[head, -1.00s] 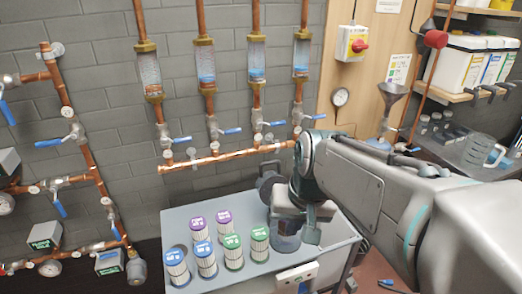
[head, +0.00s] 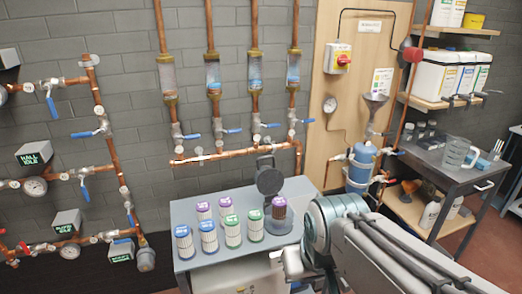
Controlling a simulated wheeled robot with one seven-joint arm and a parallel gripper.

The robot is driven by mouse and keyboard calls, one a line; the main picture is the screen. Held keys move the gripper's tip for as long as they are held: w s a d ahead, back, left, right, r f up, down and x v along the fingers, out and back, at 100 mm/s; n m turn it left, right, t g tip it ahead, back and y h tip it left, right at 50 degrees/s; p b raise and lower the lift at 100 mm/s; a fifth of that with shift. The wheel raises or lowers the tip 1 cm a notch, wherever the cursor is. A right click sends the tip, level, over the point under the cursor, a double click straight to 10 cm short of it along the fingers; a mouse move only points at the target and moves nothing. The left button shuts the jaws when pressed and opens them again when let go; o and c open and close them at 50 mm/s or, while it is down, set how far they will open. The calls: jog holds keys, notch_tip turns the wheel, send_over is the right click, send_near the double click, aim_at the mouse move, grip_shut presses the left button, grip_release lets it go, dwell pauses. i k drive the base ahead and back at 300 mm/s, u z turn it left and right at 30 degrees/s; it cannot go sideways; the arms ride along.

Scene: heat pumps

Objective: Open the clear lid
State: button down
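A round dark lid (head: 269,177) stands raised, nearly upright, at the back of a small housing on the grey table (head: 180,216). I cannot tell if it is see-through. Below it, a brown cartridge with a purple top (head: 279,208) stands in or at the housing (head: 279,227), whose lower part is partly hidden. My gripper (head: 291,264) is in front of and below the housing, near the table's front edge, apart from the lid. Its fingers are small and partly hidden by my arm, so I cannot tell if they are open.
Several white filter cartridges with purple, blue (head: 207,223) and green tops stand left of the housing. Copper pipes with blue-handled valves (head: 187,136) run along the wall behind. A blue tank (head: 361,166) and a side bench (head: 440,165) stand to the right.

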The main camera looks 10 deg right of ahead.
aim_at(270, 182)
jog(key=z, duration=0.05)
jog(key=i, duration=1.05)
jog(key=u, duration=0.35)
